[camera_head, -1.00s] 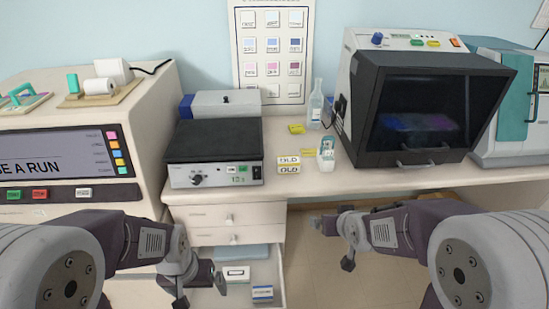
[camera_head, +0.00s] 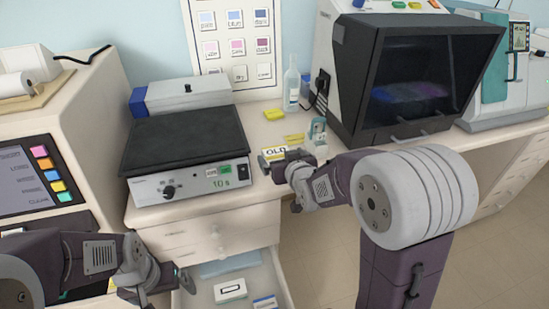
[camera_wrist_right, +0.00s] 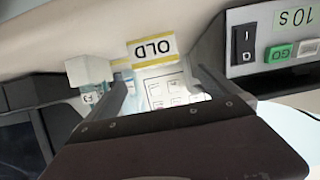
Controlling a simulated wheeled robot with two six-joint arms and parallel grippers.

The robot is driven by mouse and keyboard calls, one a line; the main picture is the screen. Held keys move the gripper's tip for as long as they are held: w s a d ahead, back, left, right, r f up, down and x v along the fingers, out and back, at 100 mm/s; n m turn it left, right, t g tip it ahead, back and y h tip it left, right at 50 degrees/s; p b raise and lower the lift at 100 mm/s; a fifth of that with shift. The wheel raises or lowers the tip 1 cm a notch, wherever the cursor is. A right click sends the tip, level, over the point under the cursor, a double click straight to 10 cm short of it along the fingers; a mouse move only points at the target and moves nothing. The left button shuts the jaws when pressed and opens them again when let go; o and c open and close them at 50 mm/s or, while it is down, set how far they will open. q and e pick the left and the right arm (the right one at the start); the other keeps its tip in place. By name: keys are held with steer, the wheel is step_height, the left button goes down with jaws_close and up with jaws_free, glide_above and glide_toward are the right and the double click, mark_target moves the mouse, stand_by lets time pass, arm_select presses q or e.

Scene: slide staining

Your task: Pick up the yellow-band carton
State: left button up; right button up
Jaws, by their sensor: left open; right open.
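A white carton with a yellow band and the word OLD (camera_head: 274,153) sits at the bench's front edge. My right gripper (camera_head: 288,172) is just in front of it and hides its lower part. In the right wrist view the OLD carton (camera_wrist_right: 152,51) shows upside down beyond my open fingers (camera_wrist_right: 163,82), roughly between them, with nothing held. Whether a finger touches it I cannot tell. My left gripper (camera_head: 166,284) is open and empty, low by the open drawer.
A heater box (camera_head: 190,160) stands left of the carton. The drawer (camera_head: 245,268) holds a white carton (camera_head: 230,290) and a blue-marked one (camera_head: 265,302). A dark-hooded machine (camera_head: 420,80) stands right.

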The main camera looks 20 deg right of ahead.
mark_target(277, 151)
steer(key=shift+x, duration=0.8)
steer(key=shift+w+d+f, duration=0.1)
steer(key=shift+f, duration=0.05)
steer(key=x, duration=0.5)
steer(key=shift+d+f, duration=0.15)
steer(key=shift+f, duration=0.05)
steer(key=shift+r, duration=0.1)
steer(key=shift+c, duration=1.2)
steer(key=c, duration=1.2)
steer(key=shift+o, duration=0.3)
steer(key=shift+r+p, duration=0.45)
steer(key=shift+r, duration=1.75)
steer(key=s+d+r+p, duration=0.4)
steer(key=s+d+r, duration=0.2)
steer(key=d, duration=0.4)
steer(key=shift+s+r, duration=0.25)
steer(key=shift+r, duration=0.05)
